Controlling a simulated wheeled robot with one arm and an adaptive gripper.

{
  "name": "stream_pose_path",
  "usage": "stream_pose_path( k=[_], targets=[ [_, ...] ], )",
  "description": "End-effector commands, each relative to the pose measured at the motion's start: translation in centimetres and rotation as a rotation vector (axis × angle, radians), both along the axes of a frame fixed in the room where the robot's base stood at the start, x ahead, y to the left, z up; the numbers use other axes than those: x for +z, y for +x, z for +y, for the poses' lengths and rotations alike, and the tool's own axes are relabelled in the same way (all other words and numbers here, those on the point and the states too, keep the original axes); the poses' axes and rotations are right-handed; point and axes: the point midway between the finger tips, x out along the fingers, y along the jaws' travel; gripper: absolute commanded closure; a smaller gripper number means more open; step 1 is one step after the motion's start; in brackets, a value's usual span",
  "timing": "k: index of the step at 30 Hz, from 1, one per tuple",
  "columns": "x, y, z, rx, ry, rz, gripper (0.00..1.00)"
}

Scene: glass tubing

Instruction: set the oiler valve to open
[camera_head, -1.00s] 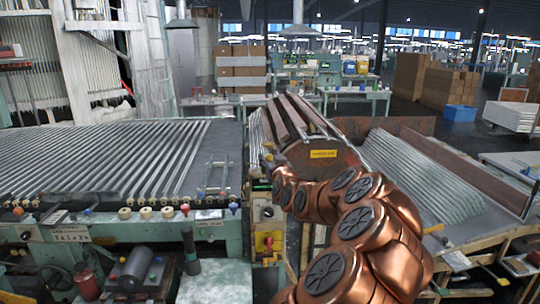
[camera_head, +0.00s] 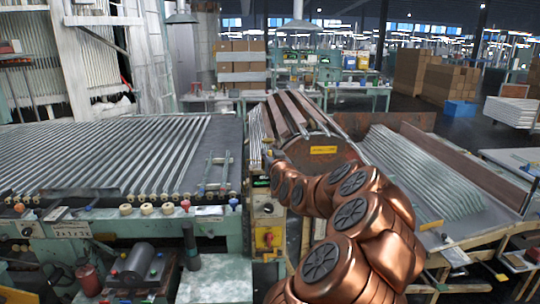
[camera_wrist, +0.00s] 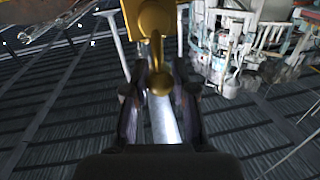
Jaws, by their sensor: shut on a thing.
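In the wrist view, a brass-yellow lever with a rounded knob (camera_wrist: 158,82) hangs down from a yellow block (camera_wrist: 155,18) at the top. I take this to be the oiler valve and its handle. My gripper (camera_wrist: 160,84) is shut on the knob, with one dark finger on each side of it. In the head view, my copper arm reaches forward, and my gripper (camera_head: 267,155) is small beside the near left end of the rack. The valve cannot be made out clearly there.
A green-framed machine with rows of glass tubes (camera_head: 110,160) stands at left. A yellow box with a red switch (camera_head: 267,238) is below my gripper. A sloping tray of tubes (camera_head: 420,170) lies at right. Cartons (camera_head: 241,65) stand behind.

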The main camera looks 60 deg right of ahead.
Motion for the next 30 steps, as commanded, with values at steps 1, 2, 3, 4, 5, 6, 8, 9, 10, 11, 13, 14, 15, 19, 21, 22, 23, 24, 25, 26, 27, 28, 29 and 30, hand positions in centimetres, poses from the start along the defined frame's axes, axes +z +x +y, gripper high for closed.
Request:
stream_pose_path(
  k=[1, 2, 3, 4, 5, 6, 8, 9, 10, 11, 13, 14, 15, 19, 21, 22, 23, 24, 25, 26, 27, 28, 29, 30],
  targets=[
    [-0.01, 0.0, 0.0, 0.0, 0.0, 0.0, 1.0],
    [-0.01, 0.0, 0.0, 0.0, 0.0, 0.0, 1.0],
    [-0.01, -0.01, -0.01, 0.0, 0.0, 0.0, 1.0],
    [-0.01, 0.0, 0.0, 0.0, 0.0, 0.0, 1.0],
    [-0.02, 0.0, 0.0, 0.0, 0.0, 0.0, 1.0],
    [-0.04, 0.0, 0.0, 0.0, 0.0, 0.0, 1.0],
    [-0.11, 0.01, -0.01, 0.0, 0.0, -0.001, 1.0],
    [-0.17, 0.02, -0.01, 0.0, 0.002, -0.003, 1.0],
    [-0.23, 0.03, -0.02, 0.0, 0.002, -0.003, 1.0],
    [-0.28, 0.03, -0.02, 0.0, 0.003, -0.006, 1.0],
    [-0.39, 0.04, -0.06, 0.0, 0.005, -0.01, 1.0],
    [-0.43, 0.03, -0.09, 0.0, 0.006, -0.012, 1.0],
    [-0.49, 0.02, -0.13, 0.0, 0.008, -0.015, 1.0],
    [-0.59, -0.05, -0.23, -0.002, 0.017, -0.026, 1.0],
    [-0.54, -0.11, -0.28, -0.003, 0.023, -0.034, 1.0],
    [-0.49, -0.15, -0.3, -0.003, 0.024, -0.038, 1.0],
    [-0.44, -0.19, -0.31, -0.003, 0.027, -0.042, 1.0],
    [-0.4, -0.24, -0.3, -0.003, 0.029, -0.047, 1.0],
    [-0.38, -0.26, -0.29, -0.003, 0.031, -0.05, 1.0],
    [-0.34, -0.26, -0.26, -0.002, 0.034, -0.052, 1.0],
    [-0.3, -0.27, -0.22, -0.001, 0.037, -0.056, 1.0],
    [-0.28, -0.26, -0.2, 0.0, 0.04, -0.057, 1.0],
    [-0.24, -0.27, -0.18, 0.0, 0.042, -0.058, 1.0],
    [-0.18, -0.28, -0.17, 0.0, 0.044, -0.06, 1.0]
  ],
)
